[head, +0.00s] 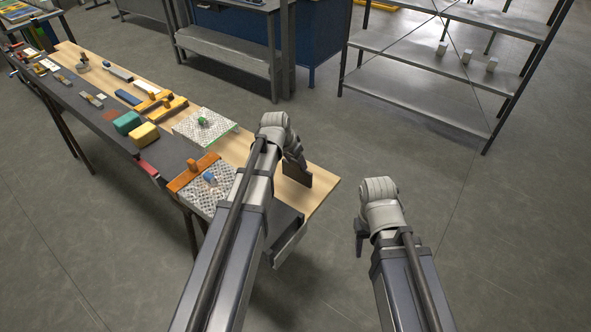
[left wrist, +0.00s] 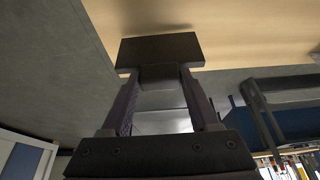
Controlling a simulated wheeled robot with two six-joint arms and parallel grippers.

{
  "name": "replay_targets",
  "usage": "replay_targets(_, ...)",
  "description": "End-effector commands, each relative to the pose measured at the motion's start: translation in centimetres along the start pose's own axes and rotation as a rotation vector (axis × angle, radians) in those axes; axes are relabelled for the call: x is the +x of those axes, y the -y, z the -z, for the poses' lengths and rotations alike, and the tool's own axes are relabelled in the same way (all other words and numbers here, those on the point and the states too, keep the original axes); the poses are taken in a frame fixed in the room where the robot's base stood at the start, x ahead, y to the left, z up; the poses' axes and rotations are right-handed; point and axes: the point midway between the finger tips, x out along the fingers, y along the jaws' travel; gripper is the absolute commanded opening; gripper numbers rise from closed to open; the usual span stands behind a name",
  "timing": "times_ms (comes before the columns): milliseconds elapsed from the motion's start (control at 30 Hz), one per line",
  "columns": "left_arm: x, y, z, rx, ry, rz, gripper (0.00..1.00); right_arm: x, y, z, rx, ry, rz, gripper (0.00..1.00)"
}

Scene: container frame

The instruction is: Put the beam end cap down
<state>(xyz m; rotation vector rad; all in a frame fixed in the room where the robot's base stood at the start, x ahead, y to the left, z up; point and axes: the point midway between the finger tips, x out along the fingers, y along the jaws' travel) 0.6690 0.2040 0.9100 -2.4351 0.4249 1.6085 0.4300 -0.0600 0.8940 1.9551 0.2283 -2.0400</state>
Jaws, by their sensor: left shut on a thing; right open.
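The beam end cap (left wrist: 160,50) is a small dark rectangular block. In the left wrist view it sits across the tips of my left gripper (left wrist: 157,85), which is shut on it. In the head view the dark cap (head: 298,174) shows below my left gripper (head: 296,158), over the near right end of the wooden bench top (head: 320,187). A faint shadow lies beside it on the wood; I cannot tell whether it touches. My right gripper (head: 360,238) is open and empty, over the floor right of the bench.
Checkered metal plates (head: 187,128) with small green and blue parts, orange brackets (head: 188,176), and green and yellow blocks (head: 143,134) lie further left on the bench. A grey drawer (head: 289,243) juts out below the bench end. A metal shelf (head: 420,99) stands behind.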

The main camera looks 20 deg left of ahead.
Motion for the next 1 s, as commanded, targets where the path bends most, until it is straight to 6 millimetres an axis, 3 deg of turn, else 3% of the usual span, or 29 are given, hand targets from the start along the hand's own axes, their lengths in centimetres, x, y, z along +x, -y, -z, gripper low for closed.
replay_targets(33,1.2,0.0,-0.5,0.0,0.0,0.0,0.0,1.3,0.1,0.1,0.0,0.0,0.0,0.5)
replay_targets(167,2.4,0.0,-1.0,0.0,0.0,0.0,0.0,2.6,0.2,0.1,0.0,0.0,0.0,0.5)
replay_targets(600,2.7,0.0,-1.1,0.0,0.0,0.0,0.0,2.9,0.3,0.2,0.0,0.0,0.0,0.5)
replay_targets(633,2.5,0.0,-1.1,0.0,0.0,0.0,0.65,2.7,0.3,0.2,0.0,0.0,0.0,0.5)
replay_targets(867,2.5,0.0,-1.1,0.0,0.0,0.0,0.91,2.7,0.3,0.2,0.0,0.0,0.0,0.5)
replay_targets(1000,2.5,0.0,-1.1,0.0,0.0,0.0,0.91,2.7,0.3,0.2,0.0,0.0,0.0,0.5)
